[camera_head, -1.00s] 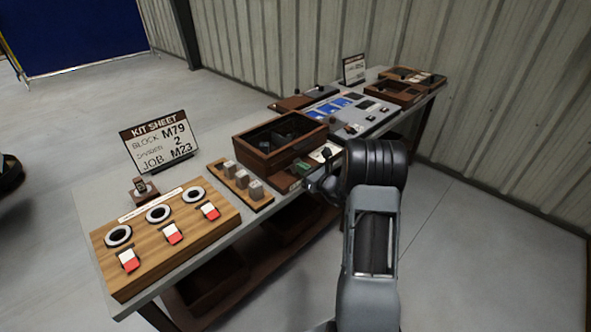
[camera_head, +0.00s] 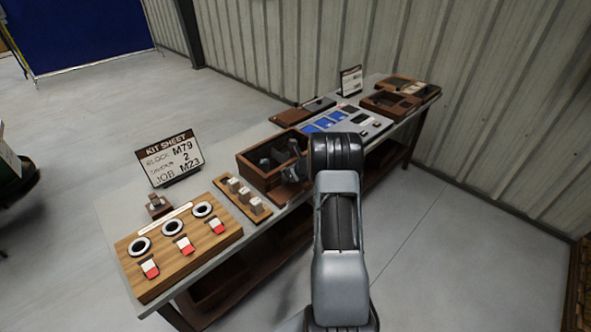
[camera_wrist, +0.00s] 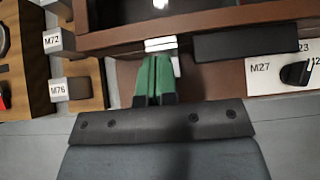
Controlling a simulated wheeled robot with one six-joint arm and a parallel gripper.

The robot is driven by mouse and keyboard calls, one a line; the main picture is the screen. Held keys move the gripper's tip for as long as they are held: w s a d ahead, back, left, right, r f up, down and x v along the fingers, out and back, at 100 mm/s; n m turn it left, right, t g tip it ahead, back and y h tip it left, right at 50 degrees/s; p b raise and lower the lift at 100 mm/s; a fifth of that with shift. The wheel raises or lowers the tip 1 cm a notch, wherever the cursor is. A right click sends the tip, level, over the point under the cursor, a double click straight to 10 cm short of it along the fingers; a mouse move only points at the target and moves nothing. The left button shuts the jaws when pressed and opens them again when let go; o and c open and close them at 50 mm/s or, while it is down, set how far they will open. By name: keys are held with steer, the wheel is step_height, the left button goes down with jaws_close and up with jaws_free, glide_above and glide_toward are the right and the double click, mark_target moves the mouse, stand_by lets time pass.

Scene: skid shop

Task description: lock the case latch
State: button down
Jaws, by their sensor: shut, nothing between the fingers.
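The case appears to be the open dark-brown wooden box (camera_head: 248,172) on the bench; its near wall (camera_wrist: 230,22) crosses the top of the wrist view. A small pale metal piece (camera_wrist: 160,44), perhaps the latch, sits at the foot of this wall. My gripper (camera_wrist: 155,98) is shut and empty, directly in front of the metal piece. Two green strips reach from the fingers to it; I cannot tell whether they are finger pads or a separate part.
A rack of labelled blocks (camera_wrist: 62,40) stands left of the box. A wooden board with rings and red-white switches (camera_head: 180,250) lies nearer. A grey panel (camera_head: 365,118) and trays (camera_head: 390,104) are farther along. Floor in front of the bench is clear.

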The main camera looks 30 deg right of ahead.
steer(key=shift+w+a+r, duration=0.1)
steer(key=shift+w, duration=0.2)
steer(key=shift+r, duration=0.1)
stand_by(0.5)
